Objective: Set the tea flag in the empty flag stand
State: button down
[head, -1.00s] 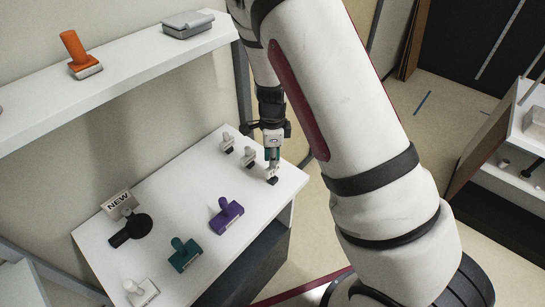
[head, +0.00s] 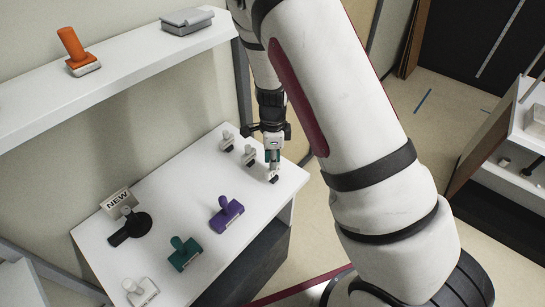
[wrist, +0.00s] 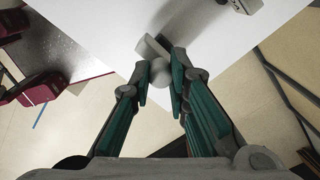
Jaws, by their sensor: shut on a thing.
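My gripper (head: 272,160), with teal finger pads, points down over the right end of the white table (head: 180,195). It is shut on a small pale piece with a dark foot (head: 273,177), near the table's right edge. In the wrist view, a rounded grey knob with a flat pale part (wrist: 150,46) shows between the fingertips (wrist: 161,80). I cannot tell whether it touches the table, and no tea marking is readable. A sign reading NEW (head: 117,199) stands by a black round-based piece (head: 138,224) at the left. I cannot make out an empty flag stand.
Two similar pale pieces (head: 228,140) (head: 249,156) stand behind my gripper. Purple (head: 227,215), green (head: 184,254) and white (head: 141,291) handled blocks line the front. A shelf (head: 120,75) above holds an orange handled block (head: 77,52) and a grey box (head: 187,21). The table's middle is clear.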

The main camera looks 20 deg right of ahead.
jog(key=shift+f, duration=0.45)
jog(key=c, duration=1.5)
grip_release()
jog(key=shift+o, duration=0.2)
notch_tip(320, 180, up, 12)
jog(key=shift+r, duration=0.1)
